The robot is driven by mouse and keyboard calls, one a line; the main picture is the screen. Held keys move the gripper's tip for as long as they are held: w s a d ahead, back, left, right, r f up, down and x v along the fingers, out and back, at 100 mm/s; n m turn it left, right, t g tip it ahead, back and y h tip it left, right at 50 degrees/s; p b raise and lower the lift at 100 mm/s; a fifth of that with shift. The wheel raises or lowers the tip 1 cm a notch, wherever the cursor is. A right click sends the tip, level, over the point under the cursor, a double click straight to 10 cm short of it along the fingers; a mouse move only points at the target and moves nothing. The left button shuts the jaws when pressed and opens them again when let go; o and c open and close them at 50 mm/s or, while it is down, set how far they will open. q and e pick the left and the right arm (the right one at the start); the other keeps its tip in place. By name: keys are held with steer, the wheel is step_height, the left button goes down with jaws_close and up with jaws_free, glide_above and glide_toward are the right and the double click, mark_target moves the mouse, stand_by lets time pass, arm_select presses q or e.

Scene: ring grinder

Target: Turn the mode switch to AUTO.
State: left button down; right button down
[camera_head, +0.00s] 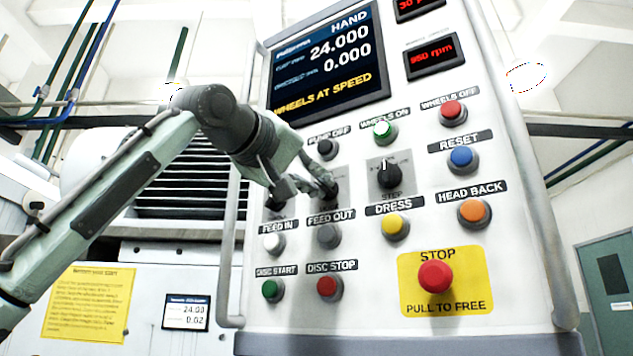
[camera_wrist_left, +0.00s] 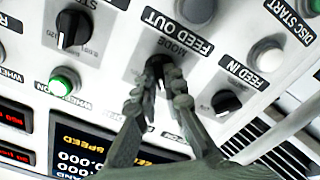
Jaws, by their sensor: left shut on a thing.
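The mode switch is a black rotary knob (camera_wrist_left: 156,62) under a partly hidden "MODE" label in the left wrist view. In the head view the knob (camera_head: 329,191) is partly covered by my fingers. My left gripper (camera_head: 312,194) is shut on this knob, with one finger on each side of it; the fingers (camera_wrist_left: 160,95) also show in the wrist view. The knob's pointer and position marks are hidden. The screen (camera_head: 325,65) reads "HAND" at the top and "WHEELS AT SPEED" at the bottom. My right gripper is not in view.
A step knob (camera_head: 390,174) sits to the right, and another black knob (camera_wrist_left: 226,102) is close beside the mode switch. Below are the feed out button (camera_head: 327,236) and feed in button (camera_head: 273,243). A red stop button (camera_head: 435,277) is at the lower right.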

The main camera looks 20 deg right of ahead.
arm_select(q)
steer(key=m, duration=0.4)
steer(key=shift+m, duration=0.3)
steer(key=m, duration=0.4)
steer(key=shift+m, duration=0.3)
steer(key=m, duration=0.4)
steer(key=shift+s, duration=0.1)
steer(key=shift+m, duration=2.5)
steer(key=c, duration=1.6)
jaws_free()
steer(key=v, duration=1.2)
